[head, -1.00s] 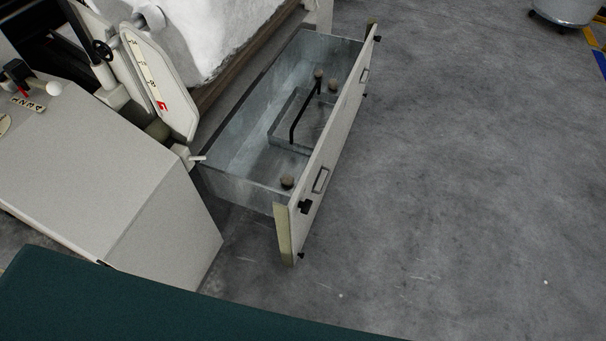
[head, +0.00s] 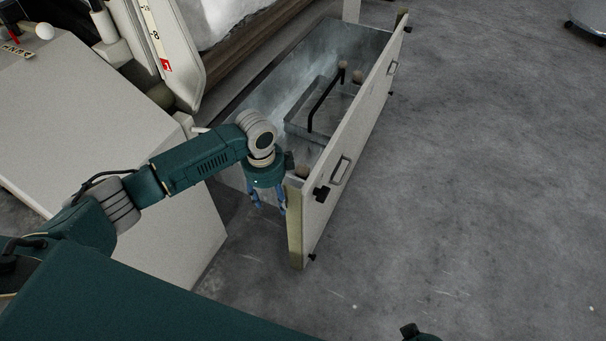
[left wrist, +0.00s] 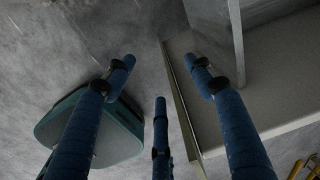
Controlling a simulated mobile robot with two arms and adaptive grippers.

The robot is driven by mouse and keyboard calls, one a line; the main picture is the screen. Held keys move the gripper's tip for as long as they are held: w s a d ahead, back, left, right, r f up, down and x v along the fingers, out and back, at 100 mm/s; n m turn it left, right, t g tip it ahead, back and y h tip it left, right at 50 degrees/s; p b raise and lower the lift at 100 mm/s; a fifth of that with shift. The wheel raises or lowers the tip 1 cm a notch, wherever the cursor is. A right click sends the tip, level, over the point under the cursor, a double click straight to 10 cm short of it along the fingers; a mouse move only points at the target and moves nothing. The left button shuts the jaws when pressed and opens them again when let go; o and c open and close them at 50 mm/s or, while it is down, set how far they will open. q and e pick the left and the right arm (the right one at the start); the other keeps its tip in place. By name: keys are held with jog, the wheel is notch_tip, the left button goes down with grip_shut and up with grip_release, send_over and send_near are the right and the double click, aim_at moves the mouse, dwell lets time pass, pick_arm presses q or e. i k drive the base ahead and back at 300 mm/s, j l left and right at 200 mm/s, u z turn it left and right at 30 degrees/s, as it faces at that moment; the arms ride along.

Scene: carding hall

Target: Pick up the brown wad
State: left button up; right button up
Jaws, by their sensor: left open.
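Three small brown wads show in the open metal drawer (head: 262,100) in the head view. One brown wad (head: 302,171) lies at the near end, partly hidden by the drawer front. Two others, a wad (head: 342,65) and a wad (head: 357,76), are towards the far end. My left gripper (head: 269,203) is open and empty, fingers down, by the drawer's near end, left of the near wad. The left wrist view shows its blue fingers (left wrist: 160,105) spread with nothing between them, and no wad. My right gripper is not in view.
The pale drawer front (head: 345,140) has handles and dark knobs. A metal tray (head: 300,122) with a black bar handle (head: 325,100) sits inside the drawer. A pale machine housing (head: 120,130) stands left. The floor (head: 480,180) to the right is clear.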

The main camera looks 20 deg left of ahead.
aim_at(301, 169)
jog(key=i, duration=1)
